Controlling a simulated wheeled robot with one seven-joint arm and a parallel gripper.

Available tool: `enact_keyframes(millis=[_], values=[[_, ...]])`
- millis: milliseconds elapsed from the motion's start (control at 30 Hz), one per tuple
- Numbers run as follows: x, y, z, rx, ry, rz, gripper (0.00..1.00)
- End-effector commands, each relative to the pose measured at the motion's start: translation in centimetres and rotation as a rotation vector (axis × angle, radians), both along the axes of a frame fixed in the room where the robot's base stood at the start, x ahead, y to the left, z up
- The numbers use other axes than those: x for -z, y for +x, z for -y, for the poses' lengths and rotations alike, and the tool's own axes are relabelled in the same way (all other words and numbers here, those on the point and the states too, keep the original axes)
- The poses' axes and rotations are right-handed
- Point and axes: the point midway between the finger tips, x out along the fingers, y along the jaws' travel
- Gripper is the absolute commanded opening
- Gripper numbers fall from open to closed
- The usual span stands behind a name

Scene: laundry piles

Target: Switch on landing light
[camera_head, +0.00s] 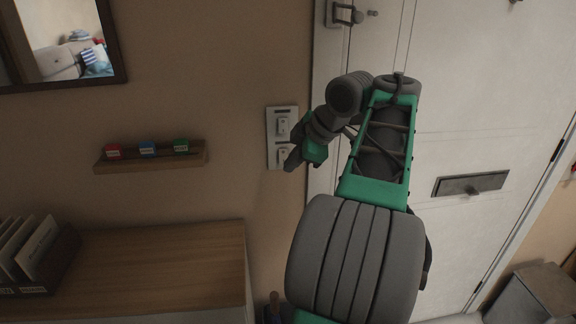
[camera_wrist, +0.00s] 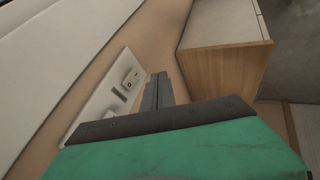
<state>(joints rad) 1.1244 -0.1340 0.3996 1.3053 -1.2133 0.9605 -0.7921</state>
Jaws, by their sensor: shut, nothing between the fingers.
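A white switch plate (camera_head: 270,139) with two rockers, one above the other, is on the tan wall beside the door. The upper rocker (camera_head: 283,126) is clear to see; the lower rocker (camera_head: 283,155) is partly covered by my gripper. My gripper (camera_head: 290,166) is shut and empty, its tips at the lower part of the plate. In the wrist view the shut fingers (camera_wrist: 158,88) are beside the plate (camera_wrist: 97,103), close to one rocker (camera_wrist: 131,77). I cannot tell whether they touch it. Labels on the plate are too small to read.
A white door (camera_head: 440,140) with a handle (camera_head: 347,14) and letter slot (camera_head: 470,184) is to the right. A small shelf (camera_head: 150,160) with red, blue and green items is on the wall to the left. A wooden cabinet (camera_head: 170,265) stands below it, and a mirror hangs upper left.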

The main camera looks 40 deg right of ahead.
Motion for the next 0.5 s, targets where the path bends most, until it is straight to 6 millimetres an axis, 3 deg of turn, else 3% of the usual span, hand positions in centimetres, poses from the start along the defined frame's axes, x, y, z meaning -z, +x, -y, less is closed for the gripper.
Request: enact_keyframes(millis=[33,200,500], values=[[1.2,0.6,-0.2,-0.003,0.001,-0.002,0.0],[0.8,2.9,1.6,-0.002,0.0,-0.001,0.0],[1.1,3.8,2.2,0.0,-0.002,0.0,0.0]])
